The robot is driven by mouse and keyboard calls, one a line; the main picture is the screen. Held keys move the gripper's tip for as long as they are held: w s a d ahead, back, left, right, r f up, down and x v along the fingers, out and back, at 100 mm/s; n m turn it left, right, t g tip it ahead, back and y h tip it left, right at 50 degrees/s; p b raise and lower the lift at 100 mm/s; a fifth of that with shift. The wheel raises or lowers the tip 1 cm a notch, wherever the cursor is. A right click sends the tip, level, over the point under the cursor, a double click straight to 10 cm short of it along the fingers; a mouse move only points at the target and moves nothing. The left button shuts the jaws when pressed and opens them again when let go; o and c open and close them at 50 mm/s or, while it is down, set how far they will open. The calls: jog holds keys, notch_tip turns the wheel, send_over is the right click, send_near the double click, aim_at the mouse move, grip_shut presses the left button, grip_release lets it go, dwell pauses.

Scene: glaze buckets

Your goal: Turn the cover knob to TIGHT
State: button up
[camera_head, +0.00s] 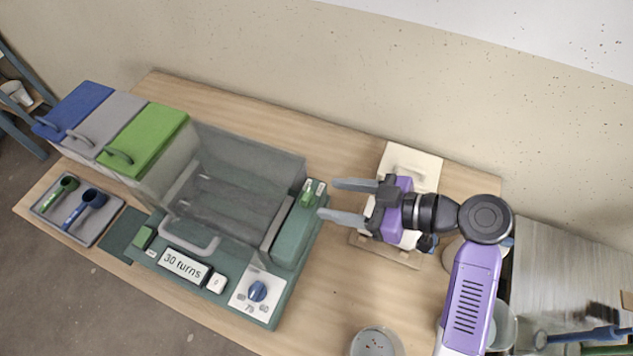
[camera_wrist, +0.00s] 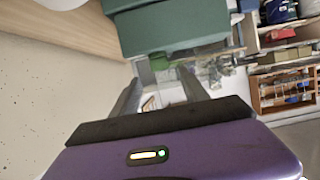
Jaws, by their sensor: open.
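The cover knob (camera_head: 307,193) is a small green knob on the right end of the green machine (camera_head: 295,240), with small white labels beside it that are too small to read. My gripper (camera_head: 328,199) is open and empty, its two grey fingers pointing left toward the knob. In the head view the fingertips appear just right of the knob, apart from it. The clear cover (camera_head: 240,180) lies over the machine's tray and looks closed.
A blue dial (camera_head: 257,291) with numbers and a "30 turns" display (camera_head: 185,264) are on the machine's front. Blue, grey and green lidded bins (camera_head: 150,140) stand at left, near a tray of scoops (camera_head: 46,208). A clear cup (camera_head: 375,343) stands at the table's front.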

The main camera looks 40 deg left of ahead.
aim_at(310, 195)
jog(key=p+x, duration=0.1)
jog(key=x, duration=0.5)
jog(key=shift+s+a+f, duration=0.1)
jog(key=shift+a, duration=0.15)
grip_shut()
